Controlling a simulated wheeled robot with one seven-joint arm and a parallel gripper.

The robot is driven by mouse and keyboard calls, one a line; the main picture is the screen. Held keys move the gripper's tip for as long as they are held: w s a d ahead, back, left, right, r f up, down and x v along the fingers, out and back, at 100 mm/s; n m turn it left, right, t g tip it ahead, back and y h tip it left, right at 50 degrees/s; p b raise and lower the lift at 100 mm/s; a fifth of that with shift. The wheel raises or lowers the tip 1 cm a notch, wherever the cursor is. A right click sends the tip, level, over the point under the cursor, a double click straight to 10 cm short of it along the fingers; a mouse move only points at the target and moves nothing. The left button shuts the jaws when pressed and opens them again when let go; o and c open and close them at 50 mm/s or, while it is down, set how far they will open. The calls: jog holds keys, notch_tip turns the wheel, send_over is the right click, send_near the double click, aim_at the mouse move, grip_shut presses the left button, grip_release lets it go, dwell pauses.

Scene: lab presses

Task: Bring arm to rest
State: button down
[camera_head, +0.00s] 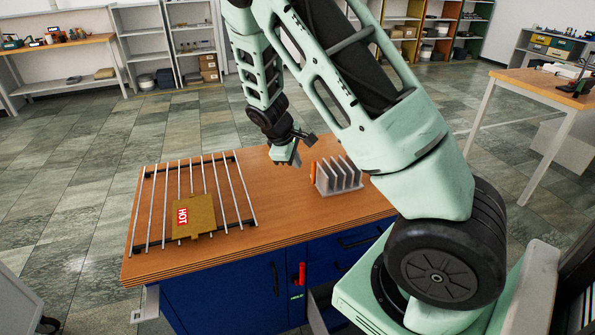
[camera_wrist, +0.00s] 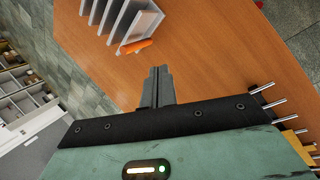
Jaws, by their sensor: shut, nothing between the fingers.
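My arm reaches over the wooden-topped workbench (camera_head: 270,232) in the head view. My gripper (camera_head: 296,160) hangs above the far part of the bench, between the rod rack and the finned holder, touching neither. In the wrist view the two fingers of my gripper (camera_wrist: 157,85) lie together, shut, with nothing between them.
A metal rod rack (camera_head: 152,215) bears a tan plate marked HOT (camera_head: 200,217) at the left of the bench. A grey finned holder (camera_head: 338,177) with an orange part stands to the right; it also shows in the wrist view (camera_wrist: 128,22). Bare wood lies between them.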

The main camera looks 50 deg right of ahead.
jog(key=shift+s+d+v, duration=0.15)
jog(key=shift+d+v, duration=0.05)
jog(key=shift+v, duration=0.85)
jog(key=shift+s+d+v, duration=0.1)
jog(key=shift+d+v, duration=0.05)
jog(key=shift+v, duration=0.9)
jog(key=shift+a+r, duration=0.1)
jog(key=shift+r, duration=0.05)
jog(key=s+a+r+y, duration=0.2)
jog(key=s+a, duration=0.1)
jog(key=a, duration=0.8)
jog(key=s+a+r+y, duration=0.15)
jog(key=s+a, duration=0.25)
jog(key=a, duration=0.7)
jog(key=s+a+r+n+y, duration=0.1)
jog(key=s+a+r, duration=0.1)
jog(key=s+a, duration=0.4)
jog(key=s+a+r+n+y, duration=0.1)
jog(key=s+a+r, duration=0.1)
jog(key=s+a, duration=0.5)
jog(key=s, duration=0.5)
jog(key=shift+s+a+n, duration=0.15)
jog(key=shift+a+n, duration=0.1)
jog(key=shift+n, duration=0.05)
